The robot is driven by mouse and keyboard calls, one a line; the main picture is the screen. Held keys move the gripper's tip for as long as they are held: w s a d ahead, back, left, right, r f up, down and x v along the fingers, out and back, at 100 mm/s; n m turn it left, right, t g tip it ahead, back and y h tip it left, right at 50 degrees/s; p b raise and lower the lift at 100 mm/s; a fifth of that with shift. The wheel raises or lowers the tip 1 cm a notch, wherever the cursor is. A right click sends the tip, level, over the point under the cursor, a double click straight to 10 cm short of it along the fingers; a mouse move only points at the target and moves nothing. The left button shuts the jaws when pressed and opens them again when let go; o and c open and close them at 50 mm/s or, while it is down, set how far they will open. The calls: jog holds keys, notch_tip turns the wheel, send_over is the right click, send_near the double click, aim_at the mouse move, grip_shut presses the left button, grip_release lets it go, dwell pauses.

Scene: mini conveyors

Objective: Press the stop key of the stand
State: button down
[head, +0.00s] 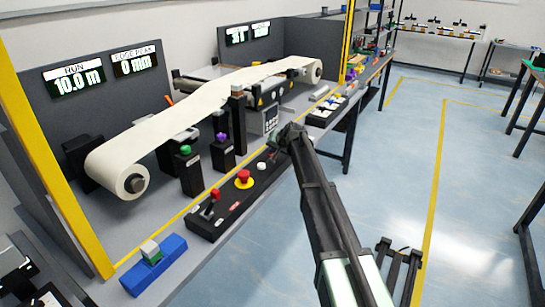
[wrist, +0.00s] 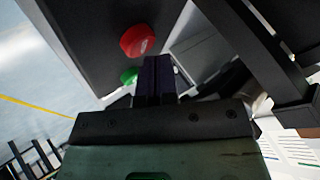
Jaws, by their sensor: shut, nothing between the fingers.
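In the wrist view, a red round key (wrist: 137,40) sits on a dark face, with a green round key (wrist: 129,76) below it. My gripper (wrist: 157,62) is shut and empty. Its dark fingertips lie just to the right of both keys in the picture; I cannot tell whether they touch either. In the head view, my gripper (head: 281,141) is at the far end of a black control panel (head: 225,205), and the wrist hides what lies behind it. No key lettering is readable in the wrist view.
The panel carries a red mushroom button (head: 243,177) on a yellow base, a red-topped lever (head: 211,204) and a white button (head: 262,166). A blue block (head: 153,267) lies at the near end. Open floor (head: 410,180) lies right.

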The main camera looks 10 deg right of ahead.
jog(key=shift+f+b, duration=0.45)
jog(key=shift+b, duration=0.05)
dwell(0.4)
jog(key=shift+r+p, duration=0.85)
jog(key=shift+p, duration=0.05)
notch_tip(320, 180, up, 5)
jog(key=p, duration=0.5)
jog(key=shift+r, duration=0.1)
dwell(0.4)
